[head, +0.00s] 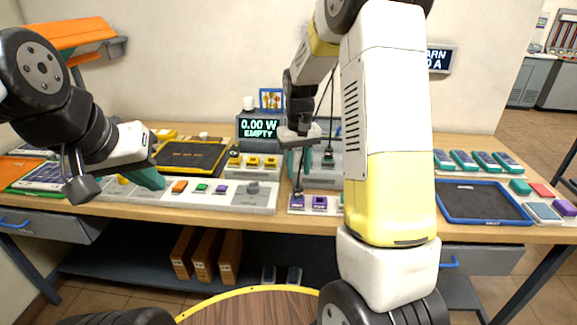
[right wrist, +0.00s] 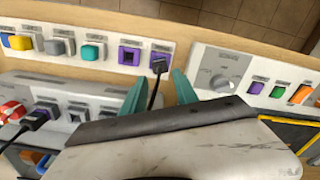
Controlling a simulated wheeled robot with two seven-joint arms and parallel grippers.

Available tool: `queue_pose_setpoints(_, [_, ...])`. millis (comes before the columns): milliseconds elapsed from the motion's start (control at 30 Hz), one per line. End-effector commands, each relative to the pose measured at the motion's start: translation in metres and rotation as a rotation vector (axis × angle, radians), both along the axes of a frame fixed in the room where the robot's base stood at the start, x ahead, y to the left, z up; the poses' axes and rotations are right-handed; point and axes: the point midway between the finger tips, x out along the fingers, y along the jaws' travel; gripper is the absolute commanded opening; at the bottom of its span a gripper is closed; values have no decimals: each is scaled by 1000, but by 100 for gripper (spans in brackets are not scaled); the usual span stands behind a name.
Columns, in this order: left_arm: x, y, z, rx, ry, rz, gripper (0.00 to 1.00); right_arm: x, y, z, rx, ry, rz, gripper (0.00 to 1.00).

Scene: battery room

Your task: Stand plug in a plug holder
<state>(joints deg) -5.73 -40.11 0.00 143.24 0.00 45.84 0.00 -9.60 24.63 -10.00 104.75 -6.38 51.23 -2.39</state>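A black plug (right wrist: 158,65) with a cable stands in a purple plug holder (right wrist: 159,48) at the end of the holder strip. In the head view this plug (head: 298,193) is small, its cable running up past my right gripper. A second purple holder (right wrist: 130,56) beside it looks empty; it also shows in the head view (head: 320,203). My right gripper (right wrist: 157,94) is open, its teal fingers apart on either side of the cable, above the plug. My left gripper (head: 150,180) hangs over the left of the bench; its finger gap is hidden.
A grey socket unit (head: 318,178) stands behind the strip; another black plug (right wrist: 38,118) sits in it. A panel with a dial (head: 253,188) lies beside the strip. A display (head: 259,130) reads 0.00 W EMPTY. A blue-rimmed tray (head: 440,211) is at right. My right arm hides part of the bench.

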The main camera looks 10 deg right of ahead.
Motion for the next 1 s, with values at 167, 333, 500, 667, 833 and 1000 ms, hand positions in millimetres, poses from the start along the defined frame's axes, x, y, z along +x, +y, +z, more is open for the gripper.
queue_pose_setpoints(167, [0, 0, 0, 0, 0, 0, 0, 0, 0, 15, 0, -2, 0, 36])
queue_pose_setpoints(333, [0, 0, 0, 0, 0, 0, 0, 1, 0, 28, 0, -2, 0, 36])
queue_pose_setpoints(500, [0, 0, 0, 0, 0, 0, 0, 0, 0, 34, 0, -1, 0, 36])
queue_pose_setpoints(667, [0, 0, 0, 0, 0, 0, 0, 0, 0, 34, 0, 0, 0, 36])
queue_pose_setpoints(833, [0, 0, 0, 0, 0, 0, 0, 0, 0, 34, 0, -2, 0, 36])
queue_pose_setpoints(1000, [0, 0, 0, 0, 0, 0, 0, -15, 0, 58, 26, -44, -10, 36])
